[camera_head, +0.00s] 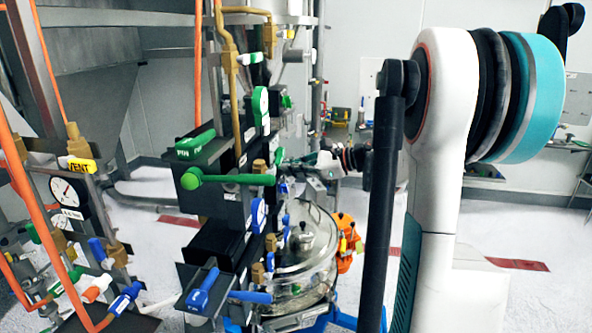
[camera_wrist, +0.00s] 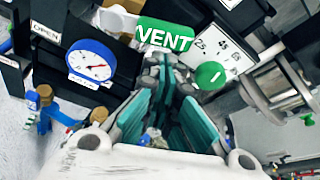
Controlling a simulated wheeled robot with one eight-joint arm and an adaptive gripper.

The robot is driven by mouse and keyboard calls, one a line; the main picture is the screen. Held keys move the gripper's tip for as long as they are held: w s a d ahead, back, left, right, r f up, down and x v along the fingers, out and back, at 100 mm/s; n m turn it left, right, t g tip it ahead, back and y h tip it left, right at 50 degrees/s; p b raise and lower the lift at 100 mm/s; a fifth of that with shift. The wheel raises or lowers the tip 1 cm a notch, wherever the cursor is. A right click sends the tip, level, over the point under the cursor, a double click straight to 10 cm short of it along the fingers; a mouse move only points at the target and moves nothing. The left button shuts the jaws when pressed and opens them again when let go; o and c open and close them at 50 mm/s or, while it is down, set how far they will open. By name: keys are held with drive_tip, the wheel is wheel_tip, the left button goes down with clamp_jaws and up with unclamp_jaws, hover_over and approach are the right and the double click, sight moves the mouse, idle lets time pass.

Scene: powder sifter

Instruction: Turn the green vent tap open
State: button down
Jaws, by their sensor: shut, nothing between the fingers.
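In the wrist view a green plate with white VENT lettering (camera_wrist: 164,35) sits just beyond my fingertips. A round green knob end (camera_wrist: 210,75) shows right of the fingertips; the rest of its handle is hidden or unclear. My gripper (camera_wrist: 168,68) has its teal fingers brought together at the tips, with nothing held. I cannot tell whether the fingers touch the tap. In the head view my gripper (camera_head: 308,164) is small, beside the right side of the valve rack, next to a green knob (camera_head: 280,155). A larger green lever (camera_head: 230,180) lies level on the front side.
Blue-handled valves (camera_head: 203,290) stand low on the rack. A steel lidded vessel (camera_head: 303,245) is below my gripper.

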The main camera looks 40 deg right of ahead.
sight(283, 155)
drive_tip(key=shift+w+r, duration=0.1)
drive_tip(key=shift+w, duration=0.1)
drive_tip(key=shift+s, duration=0.15)
drive_tip(key=shift+r, duration=0.1)
drive_tip(key=shift+r+n+b, duration=0.3)
drive_tip(key=shift+n+b, duration=0.1)
drive_tip(key=shift+n, duration=0.1)
drive_tip(key=r+n+t+b, duration=0.1)
drive_tip(key=n, duration=0.1)
drive_tip(key=r+n+t+h+b, duration=0.1)
drive_tip(key=r+n+b, duration=0.1)
drive_tip(key=shift+s+a+n+t, duration=0.2)
drive_tip(key=shift+a+n+t, duration=0.1)
drive_tip(key=shift+a, duration=0.1)
drive_tip(key=n, duration=0.1)
drive_tip(key=s+a+r+n+t+b, duration=0.1)
drive_tip(key=r+n+b, duration=0.1)
drive_tip(key=n, duration=0.1)
drive_tip(key=shift+s+a+r+t, duration=0.2)
drive_tip(key=shift+a+r+t, duration=0.1)
drive_tip(key=shift+a, duration=0.2)
idle(0.7)
